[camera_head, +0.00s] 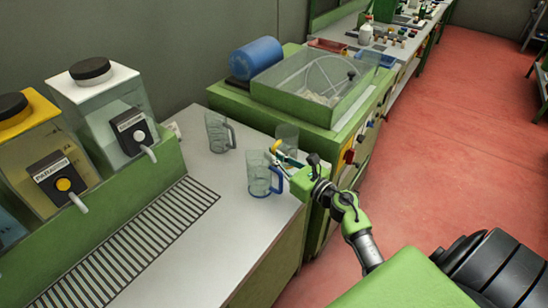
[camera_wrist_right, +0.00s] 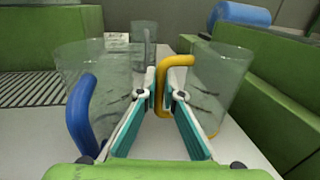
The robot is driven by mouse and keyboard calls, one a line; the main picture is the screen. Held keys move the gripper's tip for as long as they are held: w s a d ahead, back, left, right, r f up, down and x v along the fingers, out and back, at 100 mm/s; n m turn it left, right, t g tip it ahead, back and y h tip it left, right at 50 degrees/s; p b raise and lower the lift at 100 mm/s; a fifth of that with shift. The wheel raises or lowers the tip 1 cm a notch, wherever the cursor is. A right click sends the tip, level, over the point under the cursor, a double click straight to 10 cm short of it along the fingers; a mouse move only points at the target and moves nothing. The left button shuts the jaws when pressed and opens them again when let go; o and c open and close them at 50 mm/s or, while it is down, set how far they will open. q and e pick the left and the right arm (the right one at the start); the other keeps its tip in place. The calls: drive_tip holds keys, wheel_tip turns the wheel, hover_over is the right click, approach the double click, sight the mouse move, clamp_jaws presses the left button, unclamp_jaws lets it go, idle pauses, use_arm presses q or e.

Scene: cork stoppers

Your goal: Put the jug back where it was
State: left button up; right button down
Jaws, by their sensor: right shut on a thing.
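A clear jug with a yellow handle (camera_wrist_right: 222,85) is on the right in the wrist view; in the head view its clear body (camera_head: 287,133) shows behind my gripper. My right gripper (camera_head: 280,156) is shut on the yellow handle, its fingertips (camera_wrist_right: 163,82) either side of it. The jug is upright near the counter's right end; I cannot tell whether its base touches the counter. A clear jug with a blue handle (camera_head: 260,174) stands beside the gripper, on the left in the wrist view (camera_wrist_right: 105,80). A third, grey-handled jug (camera_head: 217,134) stands farther back. My left gripper is not in view.
The white counter (camera_head: 205,225) has free room in front of the jugs. Two dispensers, yellow-lidded (camera_head: 28,140) and white-lidded (camera_head: 98,95), stand left behind a drain grate (camera_head: 130,245). A green machine with a clear cover (camera_head: 315,85) and blue drum (camera_head: 256,58) borders the far end.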

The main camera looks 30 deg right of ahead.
drive_tip(key=shift+f, duration=0.15)
drive_tip(key=c, duration=2.5)
unclamp_jaws()
use_arm(q)
drive_tip(key=shift+s+f, duration=0.15)
drive_tip(key=shift+s, duration=0.3)
use_arm(e)
drive_tip(key=shift+r, duration=0.3)
drive_tip(key=s+b, duration=0.1)
drive_tip(key=s, duration=0.2)
drive_tip(key=s+d+b, duration=0.1)
drive_tip(key=s, duration=0.3)
drive_tip(key=s+d+b, duration=0.1)
drive_tip(key=s, duration=0.3)
drive_tip(key=shift+d+f, duration=0.1)
drive_tip(key=shift+f, duration=0.15)
use_arm(q)
wheel_tip(320, 180, down, 3)
use_arm(e)
drive_tip(key=shift+s+r, duration=0.15)
drive_tip(key=shift+s, duration=0.25)
use_arm(q)
drive_tip(key=shift+w, duration=0.1)
